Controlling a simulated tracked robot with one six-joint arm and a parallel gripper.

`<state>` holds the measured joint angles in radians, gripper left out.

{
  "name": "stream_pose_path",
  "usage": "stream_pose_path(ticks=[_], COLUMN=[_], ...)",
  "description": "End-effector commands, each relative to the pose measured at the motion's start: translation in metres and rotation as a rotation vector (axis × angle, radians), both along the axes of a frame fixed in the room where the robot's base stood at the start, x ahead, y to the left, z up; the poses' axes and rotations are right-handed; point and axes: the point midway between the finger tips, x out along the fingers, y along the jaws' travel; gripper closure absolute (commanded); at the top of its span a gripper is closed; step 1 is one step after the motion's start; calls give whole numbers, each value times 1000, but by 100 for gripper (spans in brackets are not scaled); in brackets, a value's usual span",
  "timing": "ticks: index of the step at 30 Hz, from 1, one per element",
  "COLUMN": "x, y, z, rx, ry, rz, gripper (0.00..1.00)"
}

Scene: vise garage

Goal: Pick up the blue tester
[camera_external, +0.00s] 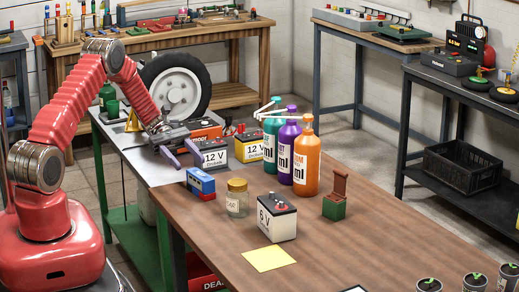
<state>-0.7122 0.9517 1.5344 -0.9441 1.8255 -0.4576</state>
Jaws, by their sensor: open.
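A small blue box with a pale front and a red part at its lower right, which looks like the blue tester (200,182), stands near the left edge of the brown table (330,245). My gripper (190,164) is open, with two purple fingers spread apart. In this view it appears above and slightly left of the blue box. The fingers appear apart from the box, and nothing shows between them. The exact height and depth gap cannot be told from this one view.
A jar (237,198) and a white 6 V battery (277,217) stand right of the tester. A grey 12 V battery (213,154) and a yellow one (249,147) stand behind it. Bottles (306,160) and a green box (335,206) stand farther right. A yellow sheet (269,258) lies in front.

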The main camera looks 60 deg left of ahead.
Motion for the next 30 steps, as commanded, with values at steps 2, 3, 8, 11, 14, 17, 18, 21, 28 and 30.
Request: stream_pose_path(ticks=[2,3,8,11,14,17,18,21,28,30], x=[0,0,0,0,0,0,0,0,3,4], y=[11,15,28,32,32,32,32,31,11,1], z=[-12,-17,-30,-34,-34,-34,-34,-34,-33,-33], rx=[-47,-69,-134,-150,-154,-154,-154,-154,-154,-154], ry=[18,26,45,49,50,50,50,50,51,51], rz=[29,44,80,90,93,92,92,91,89,89], gripper=[48,48,48,48,48,48,48,48,48,48])
